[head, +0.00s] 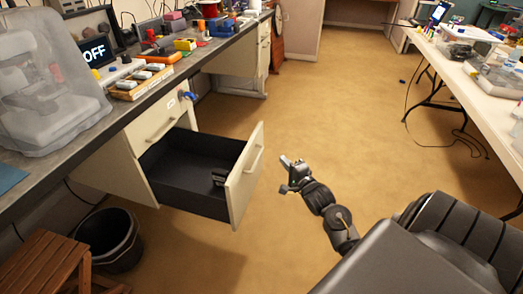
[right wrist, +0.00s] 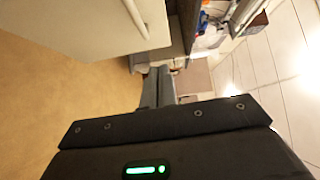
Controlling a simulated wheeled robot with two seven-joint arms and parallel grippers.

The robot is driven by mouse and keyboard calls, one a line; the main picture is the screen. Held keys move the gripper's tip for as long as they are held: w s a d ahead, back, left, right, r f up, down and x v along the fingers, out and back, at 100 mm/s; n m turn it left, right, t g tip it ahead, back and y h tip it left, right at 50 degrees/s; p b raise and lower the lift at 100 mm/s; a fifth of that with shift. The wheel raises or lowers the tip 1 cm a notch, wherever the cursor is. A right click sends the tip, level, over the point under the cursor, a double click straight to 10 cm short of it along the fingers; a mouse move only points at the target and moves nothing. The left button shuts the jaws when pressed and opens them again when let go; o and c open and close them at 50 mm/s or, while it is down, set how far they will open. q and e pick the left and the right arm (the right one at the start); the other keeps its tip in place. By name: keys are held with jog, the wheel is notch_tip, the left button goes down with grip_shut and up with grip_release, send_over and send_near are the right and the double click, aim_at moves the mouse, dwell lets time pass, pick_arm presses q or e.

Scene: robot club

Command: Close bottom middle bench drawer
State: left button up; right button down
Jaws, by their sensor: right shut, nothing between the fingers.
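The bottom bench drawer (head: 245,182) is pulled well out from the cabinet under the left bench. Its front is cream with a bar handle, and its inside is black with a small dark object (head: 219,177) near the front. The drawer front (right wrist: 70,30) fills the upper left of the right wrist view, where part of its handle (right wrist: 133,15) shows. My right gripper (head: 285,160) is shut and empty, to the right of the drawer front and apart from it in the head view. Its fingers also show in the right wrist view (right wrist: 158,80). My left gripper is out of view.
A closed upper drawer (head: 155,117) sits above the open one. A black bin (head: 108,238) and a wooden stool (head: 45,262) stand at the lower left. The bench top holds a covered machine (head: 45,90). The floor between bench and white table (head: 480,75) is clear.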

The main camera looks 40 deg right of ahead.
jog(key=r, duration=0.1)
jog(key=b, duration=0.1)
send_near(256, 137)
jog(key=w+d, duration=0.2)
jog(key=d, duration=0.2)
jog(key=w+a, duration=0.2)
jog(key=w, duration=0.1)
jog(key=shift+w+f+b, duration=0.1)
jog(key=shift+w+b, duration=0.05)
jog(key=shift+b, duration=0.15)
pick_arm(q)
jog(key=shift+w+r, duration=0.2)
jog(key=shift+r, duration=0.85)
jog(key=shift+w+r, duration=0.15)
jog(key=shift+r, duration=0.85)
pick_arm(e)
jog(key=shift+w+a, duration=0.35)
jog(key=shift+w, duration=0.05)
jog(key=shift+w+a, duration=0.1)
